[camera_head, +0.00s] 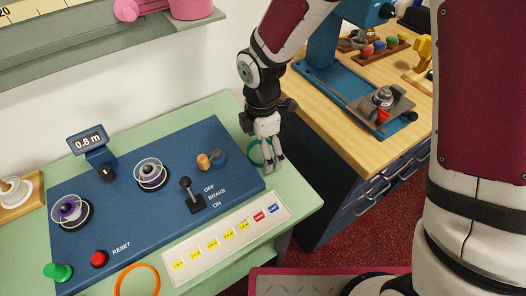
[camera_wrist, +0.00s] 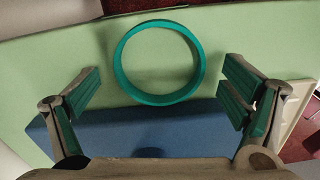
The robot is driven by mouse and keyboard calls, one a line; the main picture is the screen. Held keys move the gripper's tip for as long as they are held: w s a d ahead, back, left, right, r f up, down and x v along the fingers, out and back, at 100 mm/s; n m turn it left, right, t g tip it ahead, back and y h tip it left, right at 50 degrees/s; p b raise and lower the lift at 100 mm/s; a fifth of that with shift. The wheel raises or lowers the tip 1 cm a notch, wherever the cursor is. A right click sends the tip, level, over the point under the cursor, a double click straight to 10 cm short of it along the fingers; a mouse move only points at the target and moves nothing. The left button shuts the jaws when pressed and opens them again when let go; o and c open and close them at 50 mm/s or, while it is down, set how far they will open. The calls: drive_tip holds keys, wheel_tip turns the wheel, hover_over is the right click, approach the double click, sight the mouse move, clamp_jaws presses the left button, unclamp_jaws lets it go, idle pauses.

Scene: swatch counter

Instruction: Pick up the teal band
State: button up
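The teal band (camera_wrist: 122,66) is a thin ring lying on the pale green counter (camera_wrist: 60,60), beyond the blue panel's edge. In the wrist view it shows whole, ahead of and between my open fingers. In the head view the teal band (camera_head: 252,157) is partly hidden behind my gripper (camera_head: 275,168), near the counter's right back corner. My gripper (camera_wrist: 160,92) is open with its teal-padded fingers spread apart, and nothing is between them. From these views I cannot tell the exact height of the fingertips above the counter.
The blue control panel (camera_head: 130,205) with reels, a lever and buttons is left of my gripper. An orange band (camera_head: 137,280) lies at the front, near a label strip (camera_head: 228,232). A wooden workbench (camera_head: 350,135) stands right, across a gap. A white wall is behind.

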drive_tip(key=c, duration=0.6)
drive_tip(key=shift+c, duration=0.2)
